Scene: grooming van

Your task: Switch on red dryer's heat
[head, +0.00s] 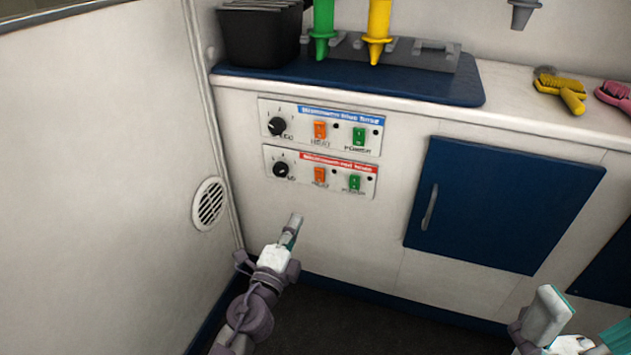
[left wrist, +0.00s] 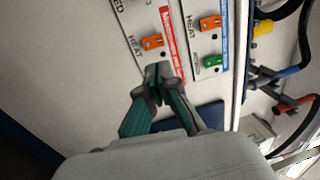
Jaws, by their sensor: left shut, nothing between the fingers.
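The red-labelled dryer panel (head: 345,160) is the lower of two panels on the cabinet front. It has a black knob (head: 281,170), an orange heat switch (head: 320,175) and a green power switch (head: 354,183). In the left wrist view its orange heat switch (left wrist: 152,42) shows just beyond my fingertips; its green power switch is hidden behind my fingers. My left gripper (head: 296,220) is shut and empty, below the red panel and apart from it in the head view; it also shows in the left wrist view (left wrist: 158,72). My right gripper (head: 548,310) is at the lower right, its fingers only partly visible.
The blue-labelled panel (head: 325,126) sits just above with matching controls. A blue cabinet door (head: 500,205) is to the right. The counter (head: 540,118) holds a blue mat, a black bin (head: 260,38) and brushes. A side wall with a round vent (head: 209,204) bounds the left.

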